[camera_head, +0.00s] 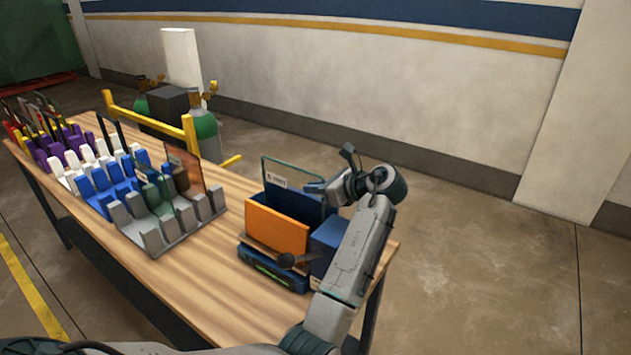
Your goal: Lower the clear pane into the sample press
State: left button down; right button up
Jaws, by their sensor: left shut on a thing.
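The clear pane (292,170) is a see-through sheet with a dark green edge and a small white label. It stands upright at the sample press (262,268), a blue base with an orange plate (277,230), a dark blue part behind it and a dark round knob. The pane's lower part is hidden behind the press, so I cannot tell how deep it sits. My left gripper (313,187) is shut on the pane's right edge, just above the press. My right gripper is out of view.
A wooden table (215,270) carries the press. Racks of grey (150,235), blue, white and purple slots holding upright panels stand to the left. Bare tabletop lies between racks and press. Green cylinders (207,132) and a yellow rail (150,118) stand behind the table.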

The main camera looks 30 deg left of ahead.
aim_at(315, 174)
pick_arm(q)
jog(key=shift+f, duration=0.15)
jog(key=c, duration=1.5)
grip_release()
jog(key=shift+s, duration=0.1)
jog(key=shift+f, duration=0.15)
notch_tip(315, 174, up, 8)
jog(key=p, duration=1)
jog(key=shift+p, duration=0.35)
